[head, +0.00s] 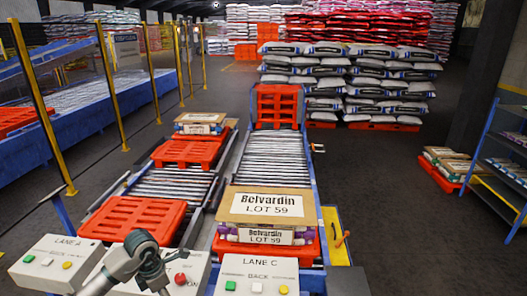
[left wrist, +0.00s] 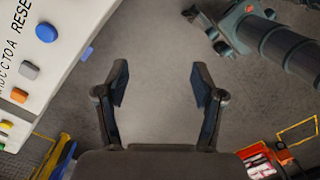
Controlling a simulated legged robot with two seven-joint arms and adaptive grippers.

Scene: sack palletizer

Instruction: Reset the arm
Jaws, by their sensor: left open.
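My left gripper (left wrist: 160,76) is open and empty in the left wrist view, with bare grey floor between its two dark fingers. A white panel (left wrist: 55,75) with a blue button (left wrist: 46,33) and other buttons lies to its left, apart from the fingers. Part of its lettering reads "RESE". In the head view a grey jointed arm (head: 141,246) bends up in front of the lane panels, near a red button (head: 181,280).
The Lane A panel (head: 42,265) and Lane C panel (head: 252,283) stand in front of roller conveyors. A box marked Belvardin (head: 266,204) sits on a red pallet at Lane C. A tall sack stack (head: 345,85) stands behind. The dark floor at right is largely open, before a blue rack (head: 505,160).

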